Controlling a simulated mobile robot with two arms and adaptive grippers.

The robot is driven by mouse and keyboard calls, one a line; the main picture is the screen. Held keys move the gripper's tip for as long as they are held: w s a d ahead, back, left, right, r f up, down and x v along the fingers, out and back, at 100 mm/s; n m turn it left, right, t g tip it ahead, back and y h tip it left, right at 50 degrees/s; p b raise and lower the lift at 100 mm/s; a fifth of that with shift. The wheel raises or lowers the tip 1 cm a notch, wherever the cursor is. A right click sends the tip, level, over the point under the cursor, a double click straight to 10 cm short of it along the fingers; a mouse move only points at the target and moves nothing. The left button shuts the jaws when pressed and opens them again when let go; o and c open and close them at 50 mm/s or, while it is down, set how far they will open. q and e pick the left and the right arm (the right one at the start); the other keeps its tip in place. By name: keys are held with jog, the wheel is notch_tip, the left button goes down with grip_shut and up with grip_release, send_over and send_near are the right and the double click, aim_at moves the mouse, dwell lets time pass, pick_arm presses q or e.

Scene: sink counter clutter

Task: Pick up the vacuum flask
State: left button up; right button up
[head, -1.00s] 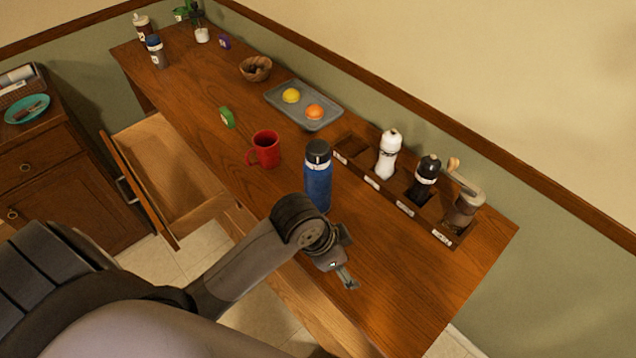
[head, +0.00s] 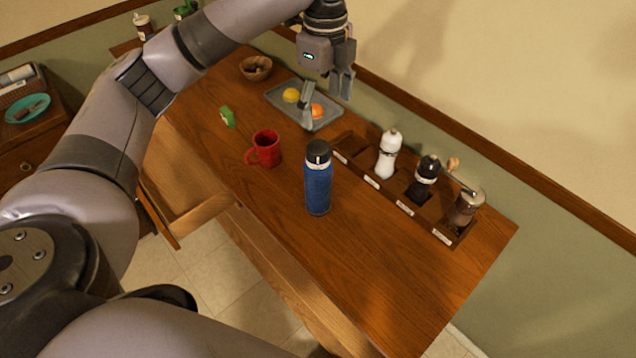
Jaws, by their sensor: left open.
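The vacuum flask (head: 318,186) is blue with a black lid and a pale band under it. It stands upright on the wooden counter (head: 384,272), near the front edge, right of the red mug. My left gripper (head: 325,100) is open and empty. My right gripper is not in view.
A red mug (head: 266,148) stands left of the flask. A wooden rack (head: 352,146) holds a white mill (head: 388,155), a black mill (head: 424,178) and a grinder (head: 464,208).

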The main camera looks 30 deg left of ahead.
aim_at(320, 144)
pick_arm(q)
jog(key=f, duration=0.3)
jog(key=f+p, duration=0.1)
jog(key=f, duration=0.3)
jog(key=f+p, duration=0.1)
jog(key=f, duration=0.3)
jog(key=shift+a, duration=0.3)
jog(key=f, duration=0.1)
jog(key=f+p, duration=0.1)
jog(key=f, duration=0.1)
jog(key=f+p, duration=0.1)
jog(key=f, duration=0.1)
jog(key=shift+s+a, duration=0.1)
jog(key=shift+s, duration=0.2)
jog(key=shift+f, duration=0.2)
jog(key=shift+c, duration=0.5)
grip_shut()
